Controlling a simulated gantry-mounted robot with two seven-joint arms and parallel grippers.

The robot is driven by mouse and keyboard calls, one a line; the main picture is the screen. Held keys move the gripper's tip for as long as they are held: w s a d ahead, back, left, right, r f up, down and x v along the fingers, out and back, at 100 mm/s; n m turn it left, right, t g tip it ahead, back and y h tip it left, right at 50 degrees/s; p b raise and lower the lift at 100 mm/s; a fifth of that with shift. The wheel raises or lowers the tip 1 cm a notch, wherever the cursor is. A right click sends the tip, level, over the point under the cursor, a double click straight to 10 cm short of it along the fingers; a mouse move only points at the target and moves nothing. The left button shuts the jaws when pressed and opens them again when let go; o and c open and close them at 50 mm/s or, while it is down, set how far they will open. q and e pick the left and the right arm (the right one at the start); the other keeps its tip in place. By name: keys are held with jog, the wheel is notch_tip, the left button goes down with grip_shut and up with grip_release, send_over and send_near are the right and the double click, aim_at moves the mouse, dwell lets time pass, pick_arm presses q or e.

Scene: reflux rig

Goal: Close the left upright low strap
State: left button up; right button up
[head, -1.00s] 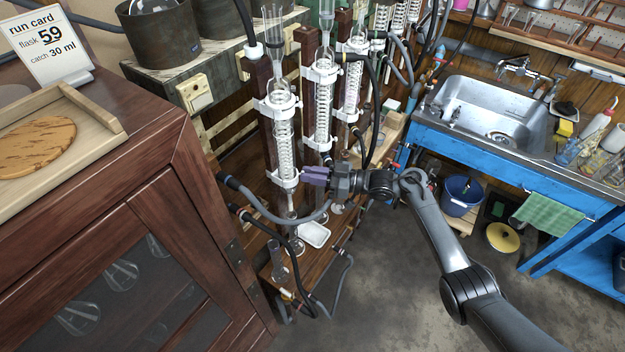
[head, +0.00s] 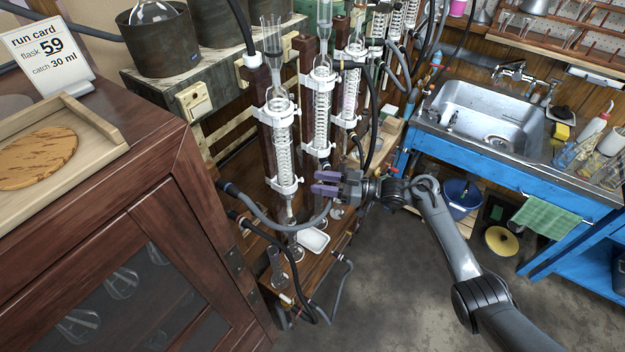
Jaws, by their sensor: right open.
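The left upright (head: 258,88) is a dark wooden post with a glass condenser (head: 281,145) standing along it. Its low strap (head: 286,188) is a white band at the lower end of the condenser. I cannot tell from here whether the strap is closed. My right gripper (head: 318,183) has purple fingers, spread apart with nothing visible between them. It points left, just to the right of the low strap, with a small gap in the picture. My left gripper is out of view.
More strapped condensers (head: 318,115) stand to the right on other posts. Grey hoses (head: 268,222) loop below the straps. A white tray (head: 313,241) lies on the low wooden shelf. A dark wooden cabinet (head: 150,180) fills the left. The floor (head: 400,290) at front is open.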

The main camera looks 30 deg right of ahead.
jog(key=v, duration=0.7)
jog(key=shift+p, duration=0.3)
jog(key=shift+s+d, duration=0.1)
jog(key=s+a+r+m+g+h+p, duration=0.1)
jog(key=s+a+r+h+p, duration=0.6)
jog(key=p, duration=1.2)
jog(key=s+a+r+m+g+h+p, duration=0.2)
jog(key=s+r+m+g+h+p, duration=0.1)
jog(key=s+r+p, duration=0.6)
jog(key=s+a+r+m+g+h+p, duration=0.3)
jog(key=s+r+p, duration=0.6)
jog(key=s, duration=0.6)
notch_tip(320, 180, up, 2)
jog(key=shift+s+a+r+m+h+p, duration=0.3)
jog(key=shift+s+m+h+p, duration=0.15)
jog(key=shift+m, duration=0.25)
jog(key=shift+w, duration=0.15)
